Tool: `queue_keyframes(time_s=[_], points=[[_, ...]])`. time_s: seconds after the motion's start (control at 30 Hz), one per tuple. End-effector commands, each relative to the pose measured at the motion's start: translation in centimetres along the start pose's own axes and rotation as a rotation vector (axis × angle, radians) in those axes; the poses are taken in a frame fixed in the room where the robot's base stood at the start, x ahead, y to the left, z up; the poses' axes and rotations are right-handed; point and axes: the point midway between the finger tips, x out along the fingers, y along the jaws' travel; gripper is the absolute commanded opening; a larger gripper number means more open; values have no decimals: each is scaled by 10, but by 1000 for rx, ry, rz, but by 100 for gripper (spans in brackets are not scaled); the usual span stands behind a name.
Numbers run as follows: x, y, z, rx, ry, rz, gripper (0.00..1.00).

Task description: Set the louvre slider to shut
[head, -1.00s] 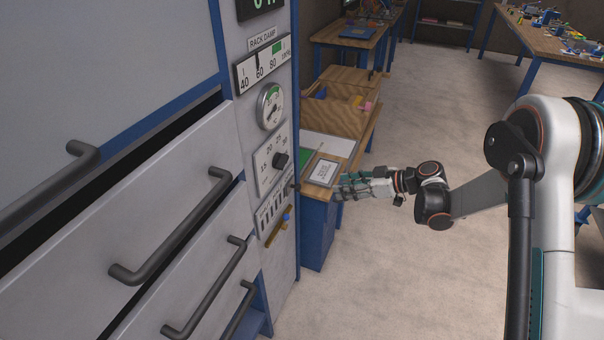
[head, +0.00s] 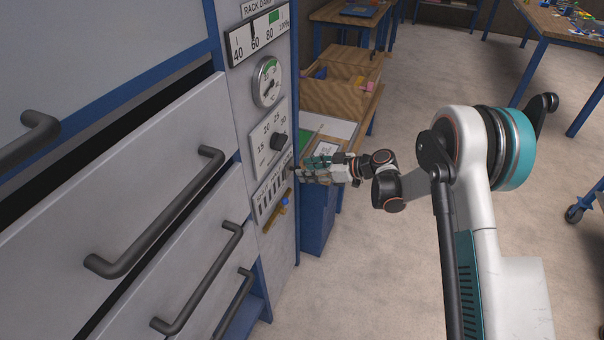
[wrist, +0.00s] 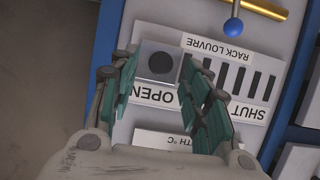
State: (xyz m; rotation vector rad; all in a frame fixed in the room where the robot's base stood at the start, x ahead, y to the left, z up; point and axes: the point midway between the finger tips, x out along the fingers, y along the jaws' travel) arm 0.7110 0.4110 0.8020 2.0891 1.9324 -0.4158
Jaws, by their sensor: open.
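The rack louvre panel (wrist: 221,35) appears upside down in the wrist view, with a row of dark slots between the word OPEN on the left and the word SHUT (wrist: 247,112) on the right. The slider's dark round knob (wrist: 161,63), on a grey square plate, sits at the OPEN end. My gripper (wrist: 158,68) is open, with one finger on either side of the knob in this view. Contact cannot be told. In the head view my gripper (head: 299,174) reaches the right edge of the louvre panel (head: 270,196), where its fingertips make the knob hard to see.
A brass bar (wrist: 262,9) with a blue ball lever (wrist: 233,27) is beside the panel. A dial with a black knob (head: 277,141) is above it in the head view. Drawers with protruding handles (head: 160,215) are at left. A workbench (head: 340,130) stands behind my gripper.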

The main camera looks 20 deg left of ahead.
Motion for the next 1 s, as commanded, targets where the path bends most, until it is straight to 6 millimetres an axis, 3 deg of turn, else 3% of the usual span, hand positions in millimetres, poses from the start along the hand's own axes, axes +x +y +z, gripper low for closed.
queue_keyframes(time_s=[0.2, 0.57, 0.77, 1.0], points=[[24, 0, 0, 0, 0, 0, 44], [28, 0, 0, 1, 0, 0, 44], [28, 0, 0, 0, 0, 0, 3], [28, 0, 0, 0, 0, 0, 0]])
